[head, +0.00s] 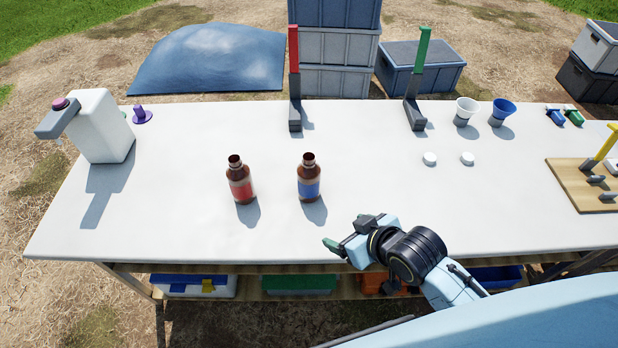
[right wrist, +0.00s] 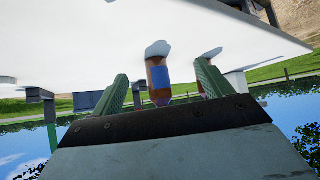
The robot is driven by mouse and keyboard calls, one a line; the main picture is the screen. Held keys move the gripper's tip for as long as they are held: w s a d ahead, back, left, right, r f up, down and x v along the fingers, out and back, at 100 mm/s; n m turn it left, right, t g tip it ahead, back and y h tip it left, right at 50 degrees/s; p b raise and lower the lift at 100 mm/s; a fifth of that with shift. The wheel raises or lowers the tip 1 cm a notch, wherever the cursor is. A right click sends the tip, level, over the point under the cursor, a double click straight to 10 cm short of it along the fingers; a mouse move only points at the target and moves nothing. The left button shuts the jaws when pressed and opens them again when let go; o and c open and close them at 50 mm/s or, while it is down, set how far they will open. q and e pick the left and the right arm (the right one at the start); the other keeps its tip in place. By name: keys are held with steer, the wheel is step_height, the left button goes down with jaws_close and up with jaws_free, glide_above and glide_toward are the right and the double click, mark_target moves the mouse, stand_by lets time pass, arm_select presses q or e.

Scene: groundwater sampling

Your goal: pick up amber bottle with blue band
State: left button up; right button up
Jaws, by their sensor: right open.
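The amber bottle with the blue band (head: 309,182) stands upright and uncapped near the middle of the white table. An amber bottle with a red band (head: 240,183) stands to its left. My right gripper (head: 341,231) is at the table's front edge, in front of the blue-banded bottle and a little to its right, not touching it. In the right wrist view the gripper (right wrist: 163,95) is open, with green fingertips apart. The blue-banded bottle (right wrist: 159,76) shows between the fingers, further off. The red-banded bottle (right wrist: 208,62) is partly hidden by a finger. My left gripper is not seen.
The white table (head: 190,225) is clear around the bottles. A white jug (head: 101,128) stands at the left. Red (head: 294,80) and green (head: 418,80) handled tools stand at the back. Two white caps (head: 429,159) lie to the right, before two cups (head: 465,111).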

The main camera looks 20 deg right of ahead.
mark_target(316, 181)
steer(key=w+t+y, duration=0.1)
steer(key=w, duration=0.3)
steer(key=w+a+t+b, duration=0.1)
steer(key=w, duration=0.4)
steer(key=w+a+n+t+y, duration=0.1)
steer(key=w, duration=0.3)
steer(key=shift+w+f+t+y+b, duration=0.2)
steer(key=shift+w+t+y+b, duration=0.1)
steer(key=shift+w+t, duration=0.1)
steer(key=shift+x, duration=0.9)
steer(key=x, duration=0.1)
steer(key=b+x, duration=0.1)
steer(key=x, duration=0.2)
steer(key=shift+w+d+r+b, duration=0.1)
steer(key=shift+w+r+b, duration=0.15)
steer(key=shift+w, duration=0.2)
steer(key=c, duration=1.1)
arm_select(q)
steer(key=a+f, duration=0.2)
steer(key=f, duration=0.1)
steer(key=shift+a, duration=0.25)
arm_select(e)
steer(key=shift+c, duration=0.7)
